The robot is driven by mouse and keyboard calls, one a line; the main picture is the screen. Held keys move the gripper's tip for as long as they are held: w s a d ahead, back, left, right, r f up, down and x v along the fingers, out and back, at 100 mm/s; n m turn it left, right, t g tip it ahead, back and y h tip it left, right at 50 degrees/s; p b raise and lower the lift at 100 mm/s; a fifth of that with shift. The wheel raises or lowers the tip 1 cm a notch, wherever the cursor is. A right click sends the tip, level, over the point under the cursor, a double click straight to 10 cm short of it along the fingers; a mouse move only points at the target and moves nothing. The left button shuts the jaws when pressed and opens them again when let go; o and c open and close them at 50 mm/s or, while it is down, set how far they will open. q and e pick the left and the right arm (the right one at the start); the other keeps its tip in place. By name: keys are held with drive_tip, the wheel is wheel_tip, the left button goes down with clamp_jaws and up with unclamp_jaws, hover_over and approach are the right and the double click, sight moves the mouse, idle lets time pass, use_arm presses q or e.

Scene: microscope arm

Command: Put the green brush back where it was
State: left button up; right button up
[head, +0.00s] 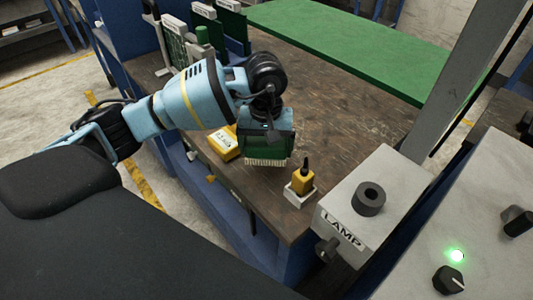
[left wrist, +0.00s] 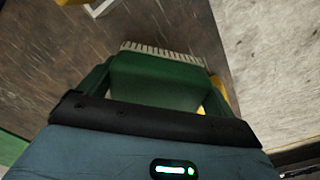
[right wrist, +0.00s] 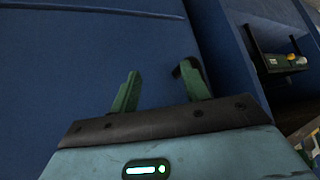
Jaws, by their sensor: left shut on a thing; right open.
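The green brush (head: 267,154) with pale bristles is in my left gripper (head: 265,140), over the front part of the brown workbench (head: 330,95). Its bristles point down in the head view; I cannot tell whether they touch the bench top. In the left wrist view the green brush (left wrist: 158,78) sits between the fingers, bristle row at the far edge. My right gripper (right wrist: 160,90) is open and empty, in front of a blue panel (right wrist: 90,50). It is not visible in the head view.
A yellow meter (head: 223,143) lies left of the brush. A yellow item in a white holder (head: 299,195) stands to the right, near the LAMP box (head: 365,205). Green boards (head: 175,50) stand in racks at the back left.

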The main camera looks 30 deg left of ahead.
sight(267, 156)
use_arm(q)
drive_tip(key=shift+w+f, duration=0.1)
drive_tip(key=shift+w, duration=0.2)
drive_tip(key=shift+f, duration=1.65)
drive_tip(key=shift+f, duration=0.15)
drive_tip(key=o, duration=0.6)
wheel_tip(267, 156, up, 12)
drive_tip(key=shift+r, duration=0.15)
